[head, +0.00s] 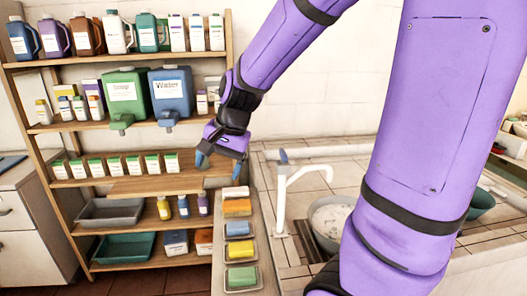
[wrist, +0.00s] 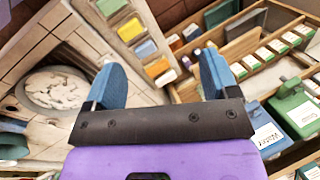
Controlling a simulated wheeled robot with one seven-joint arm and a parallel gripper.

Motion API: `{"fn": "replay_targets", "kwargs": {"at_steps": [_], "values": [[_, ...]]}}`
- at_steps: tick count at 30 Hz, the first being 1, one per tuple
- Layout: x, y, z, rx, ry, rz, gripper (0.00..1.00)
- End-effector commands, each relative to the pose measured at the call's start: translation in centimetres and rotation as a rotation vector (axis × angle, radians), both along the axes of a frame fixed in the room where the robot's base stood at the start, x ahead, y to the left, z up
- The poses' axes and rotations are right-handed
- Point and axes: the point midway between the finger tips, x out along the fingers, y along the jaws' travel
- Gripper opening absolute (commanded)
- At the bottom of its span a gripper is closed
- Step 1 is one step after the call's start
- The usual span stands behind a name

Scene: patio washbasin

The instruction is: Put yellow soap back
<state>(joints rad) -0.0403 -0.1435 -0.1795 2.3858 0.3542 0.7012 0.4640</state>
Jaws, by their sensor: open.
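The yellow soap (head: 240,250) lies in a small dish on the narrow ledge beside the basin, between the blue soap (head: 239,229) and the green soap (head: 241,276). The yellow soap also shows in the wrist view (wrist: 131,29), near the top. My gripper (head: 220,166) is open, with its blue fingers apart and nothing seen between them. In the head view it appears higher in the picture than the row of soaps, in front of the wooden shelf. The wrist view shows both fingertips (wrist: 160,78) clear of the yellow soap.
An orange soap (head: 237,208) lies farther along the row. The wooden shelf (head: 140,187) at left holds bottles, small boxes, a green Soap container (head: 125,92) and a blue Water container (head: 171,92). A white faucet (head: 283,200) and round basin (head: 328,222) stand right of the soaps.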

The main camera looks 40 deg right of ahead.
Motion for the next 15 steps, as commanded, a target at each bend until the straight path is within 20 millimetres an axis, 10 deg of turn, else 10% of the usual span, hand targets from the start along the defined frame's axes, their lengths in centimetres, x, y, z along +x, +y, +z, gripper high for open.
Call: {"fn": "replay_targets", "kwargs": {"at_steps": [15], "values": [[-12.7, 1.5, 8.1, -0.346, -0.242, 0.591, 0.8]]}}
